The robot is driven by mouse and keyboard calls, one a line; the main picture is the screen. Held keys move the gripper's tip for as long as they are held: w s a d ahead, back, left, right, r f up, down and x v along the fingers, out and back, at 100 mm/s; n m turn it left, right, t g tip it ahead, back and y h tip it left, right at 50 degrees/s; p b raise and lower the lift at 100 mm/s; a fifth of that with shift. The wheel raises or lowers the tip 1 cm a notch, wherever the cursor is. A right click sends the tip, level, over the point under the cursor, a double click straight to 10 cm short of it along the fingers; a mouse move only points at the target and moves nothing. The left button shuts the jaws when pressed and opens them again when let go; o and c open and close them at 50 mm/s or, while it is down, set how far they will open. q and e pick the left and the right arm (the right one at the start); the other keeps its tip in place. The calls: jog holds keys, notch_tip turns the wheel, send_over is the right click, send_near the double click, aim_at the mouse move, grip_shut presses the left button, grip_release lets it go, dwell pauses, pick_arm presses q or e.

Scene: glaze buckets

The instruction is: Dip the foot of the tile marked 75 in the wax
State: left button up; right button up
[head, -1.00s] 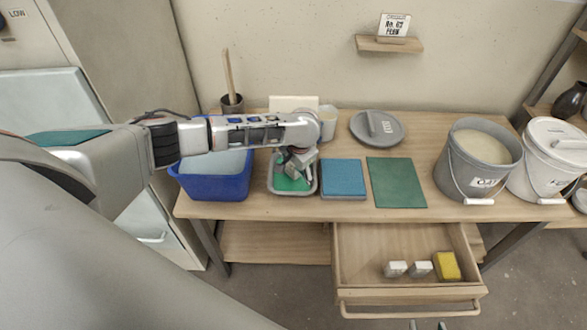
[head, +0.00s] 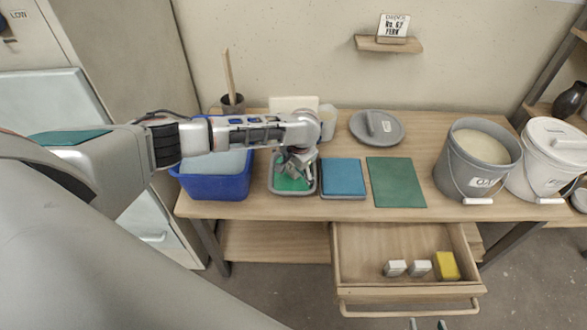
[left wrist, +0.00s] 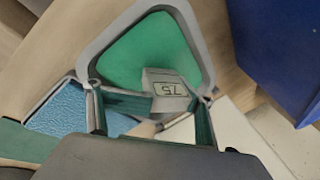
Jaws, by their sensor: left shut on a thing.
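The tile marked 75 (left wrist: 166,84) is a small pale grey block with a dark-framed number plate. My left gripper (left wrist: 152,112) is shut on it. In the head view my left gripper (head: 301,172) is over the grey-rimmed tray (head: 272,188) of green wax (head: 290,183). The wax (left wrist: 150,48) also shows behind the tile in the left wrist view. I cannot tell whether the tile's foot touches the wax. Two fingertips of my right gripper (head: 427,325) show apart at the bottom edge, with nothing seen between them.
A blue bin (head: 215,187) stands left of the wax tray and a blue pad (head: 343,177) close right. A green mat (head: 396,182) lies farther right, then a grey bucket (head: 480,160). The open drawer (head: 370,250) holds two pale blocks (head: 408,268) and a yellow sponge (head: 446,266).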

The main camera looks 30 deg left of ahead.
pick_arm(q)
jog(key=shift+p, duration=0.3)
dwell(0.5)
dwell(0.9)
notch_tip(320, 180, up, 3)
jog(key=p, duration=0.4)
jog(key=shift+f, duration=0.15)
dwell(0.3)
dwell(0.7)
dwell(0.3)
